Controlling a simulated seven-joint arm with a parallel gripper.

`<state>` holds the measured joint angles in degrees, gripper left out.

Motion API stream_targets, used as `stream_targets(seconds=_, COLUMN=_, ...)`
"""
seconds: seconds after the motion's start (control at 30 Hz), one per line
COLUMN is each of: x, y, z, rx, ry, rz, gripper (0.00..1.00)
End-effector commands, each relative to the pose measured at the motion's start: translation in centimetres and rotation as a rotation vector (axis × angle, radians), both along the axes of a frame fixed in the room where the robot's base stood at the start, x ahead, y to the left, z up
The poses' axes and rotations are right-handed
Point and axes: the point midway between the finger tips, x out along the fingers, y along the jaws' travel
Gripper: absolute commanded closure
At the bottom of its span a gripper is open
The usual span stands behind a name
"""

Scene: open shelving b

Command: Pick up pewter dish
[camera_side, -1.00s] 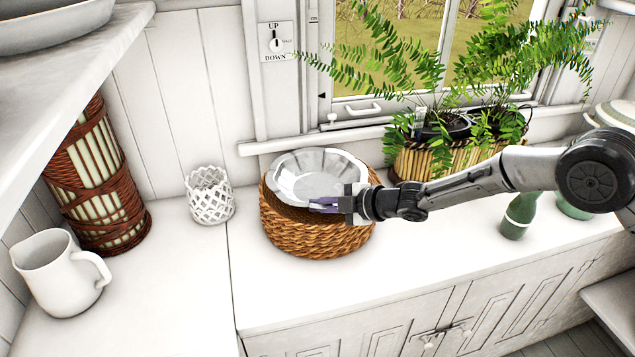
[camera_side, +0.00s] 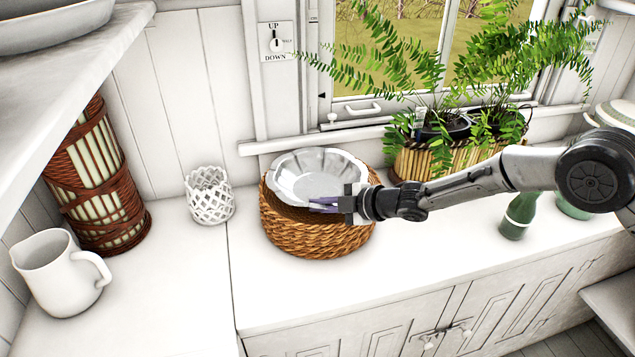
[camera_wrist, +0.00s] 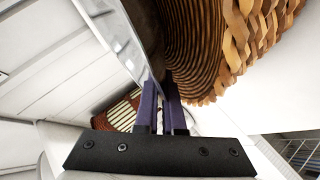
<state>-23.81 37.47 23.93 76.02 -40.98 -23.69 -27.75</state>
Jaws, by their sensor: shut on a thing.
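The pewter dish (camera_side: 316,174) is a shiny silver-grey, fluted-rim dish. In the side view it sits tilted in the mouth of a round woven basket (camera_side: 318,240). My gripper (camera_side: 325,204) reaches in from the right, with its purple fingers at the dish's near right rim. In the wrist view the fingers (camera_wrist: 162,108) are close together, and the dish's bright edge (camera_wrist: 135,42) runs down to them. My gripper is shut on the rim. The basket's woven wall (camera_wrist: 240,50) shows just to the right of the fingers.
A white lattice cup (camera_side: 209,195) stands left of the basket. A white pitcher (camera_side: 60,272) and a tall wicker-wrapped cylinder (camera_side: 100,180) are farther left. A potted fern (camera_side: 445,160) and a green bottle (camera_side: 519,215) are right. The counter front is clear.

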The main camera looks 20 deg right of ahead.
Motion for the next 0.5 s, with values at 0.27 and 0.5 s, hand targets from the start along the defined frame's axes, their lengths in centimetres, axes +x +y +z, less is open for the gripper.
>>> stream_targets(seconds=0.27, x=0.1, y=0.0, z=0.5, rx=0.003, ry=-0.006, rz=0.0, gripper=1.0)
stream_targets(seconds=0.5, x=0.1, y=0.1, z=2.5, rx=0.004, ry=-0.009, rz=0.001, gripper=1.0)
